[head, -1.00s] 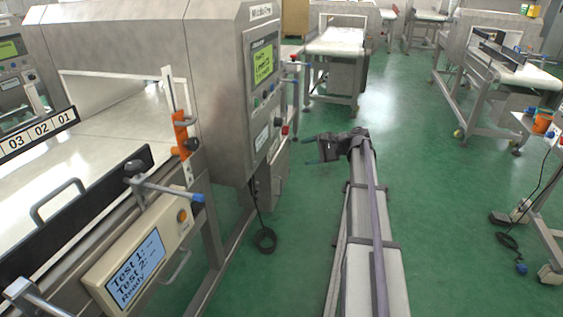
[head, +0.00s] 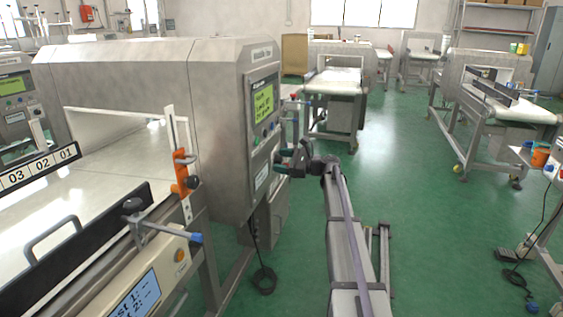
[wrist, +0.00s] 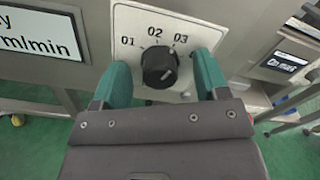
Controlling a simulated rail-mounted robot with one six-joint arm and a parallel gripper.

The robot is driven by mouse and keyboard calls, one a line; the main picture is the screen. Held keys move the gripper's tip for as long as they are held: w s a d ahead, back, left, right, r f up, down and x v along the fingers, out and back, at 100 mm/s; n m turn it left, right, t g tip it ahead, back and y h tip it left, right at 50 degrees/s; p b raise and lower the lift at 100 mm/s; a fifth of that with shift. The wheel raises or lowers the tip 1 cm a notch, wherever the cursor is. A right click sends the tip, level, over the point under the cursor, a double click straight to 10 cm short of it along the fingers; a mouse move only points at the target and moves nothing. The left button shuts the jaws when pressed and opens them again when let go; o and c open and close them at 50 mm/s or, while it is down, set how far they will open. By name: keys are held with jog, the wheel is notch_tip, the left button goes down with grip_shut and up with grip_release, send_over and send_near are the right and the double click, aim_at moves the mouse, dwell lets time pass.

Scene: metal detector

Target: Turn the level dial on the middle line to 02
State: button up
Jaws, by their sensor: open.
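The level dial (wrist: 160,66) is a black round knob on a pale plate (wrist: 127,24) marked 01, 02 and 03 in the wrist view. I cannot tell clearly which number its pointer faces. My gripper (wrist: 160,62) is open, with one teal finger on each side of the knob. The fingers look apart from the knob, though their exact depth is hard to judge. In the head view my gripper (head: 287,158) is at the front panel of the large metal detector (head: 215,100), and the dial cannot be made out there.
In the head view, the detector's green screen (head: 263,101) is above my gripper. Another conveyor machine (head: 335,85) stands behind.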

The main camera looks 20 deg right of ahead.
jog(key=shift+w+a, duration=0.1)
jog(key=c, duration=0.9)
jog(key=shift+c, duration=0.2)
jog(key=shift+n, duration=0.4)
jog(key=n, duration=0.3)
jog(key=shift+n, duration=2.1)
